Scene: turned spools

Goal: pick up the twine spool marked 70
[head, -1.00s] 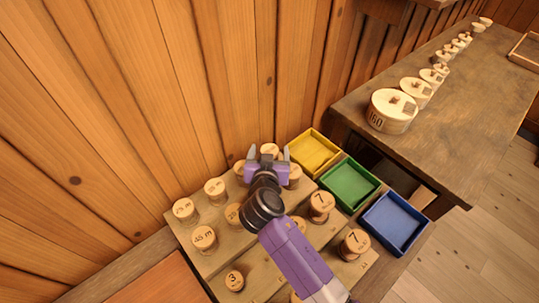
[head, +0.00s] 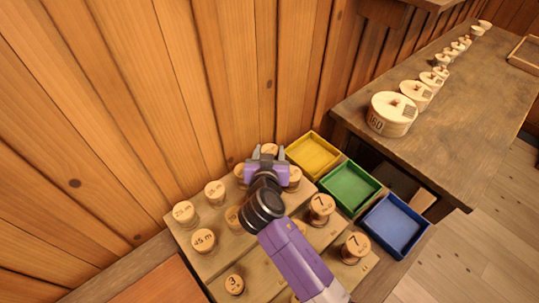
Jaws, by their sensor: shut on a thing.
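My gripper (head: 269,153) is over the back row of a stepped wooden rack (head: 262,272). Its two grey fingers are shut on a pale wooden spool (head: 269,147), whose top shows between them. The rest of this spool is hidden by the gripper, and I cannot read its mark. It appears to be still at the rack. Other spools stand close on both sides, one at the left (head: 239,170) and one at the right (head: 294,178), partly hidden by my gripper.
More marked spools stand on the rack, including a "45 m" (head: 203,240) and a "7" (head: 354,246). Yellow (head: 333,151), green (head: 376,190) and blue (head: 421,232) trays lie to the right. A plank wall (head: 120,120) rises close behind.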

